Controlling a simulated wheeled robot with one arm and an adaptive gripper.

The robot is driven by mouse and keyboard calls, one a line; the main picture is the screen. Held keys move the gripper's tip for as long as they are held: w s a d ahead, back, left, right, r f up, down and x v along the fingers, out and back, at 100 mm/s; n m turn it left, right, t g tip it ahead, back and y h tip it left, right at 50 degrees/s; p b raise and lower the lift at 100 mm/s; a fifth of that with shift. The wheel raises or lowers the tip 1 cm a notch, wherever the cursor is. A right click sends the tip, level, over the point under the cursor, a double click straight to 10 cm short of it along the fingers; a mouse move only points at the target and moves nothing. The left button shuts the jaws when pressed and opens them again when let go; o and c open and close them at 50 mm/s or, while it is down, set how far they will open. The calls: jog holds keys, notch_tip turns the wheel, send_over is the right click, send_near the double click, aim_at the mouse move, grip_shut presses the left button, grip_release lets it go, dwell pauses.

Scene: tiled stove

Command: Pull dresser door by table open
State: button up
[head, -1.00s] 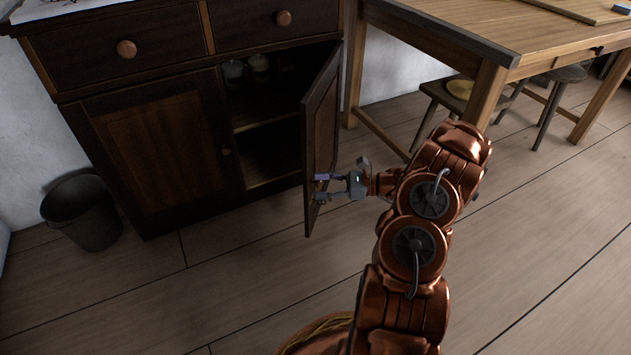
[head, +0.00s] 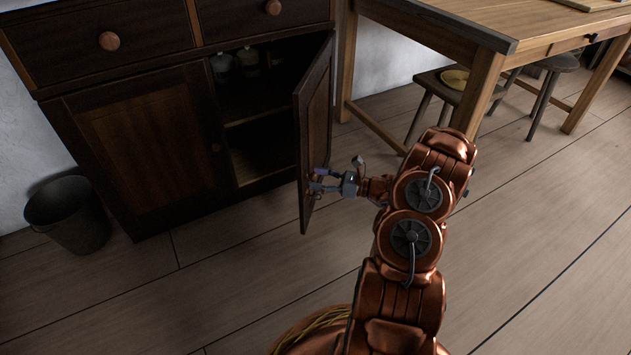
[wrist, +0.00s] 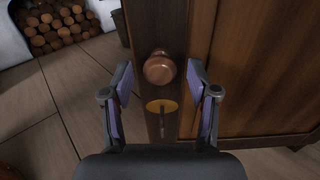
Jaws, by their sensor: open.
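The dresser (head: 112,88) is dark wood, at the upper left of the head view. Its right door (head: 314,130), the one by the table, stands swung well out, and the dark inside with a shelf shows. My gripper (head: 317,181) is at the outer face of this door, near its free edge. In the wrist view the gripper (wrist: 160,88) is open, with one finger on each side of the door's round copper-coloured knob (wrist: 160,68). The fingers appear apart from the knob. A yellow keyhole plate with a key (wrist: 162,108) sits below the knob.
The wooden table (head: 470,30) stands right of the door, with stools (head: 440,88) under it. A dark bin (head: 68,214) stands at the dresser's left. The dresser's left door (head: 150,140) is shut. Stacked logs (wrist: 55,25) show in the wrist view. Floor in front is clear.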

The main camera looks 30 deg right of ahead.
jog(key=shift+w+a, duration=0.3)
jog(key=shift+w, duration=0.15)
grip_shut()
dwell(0.3)
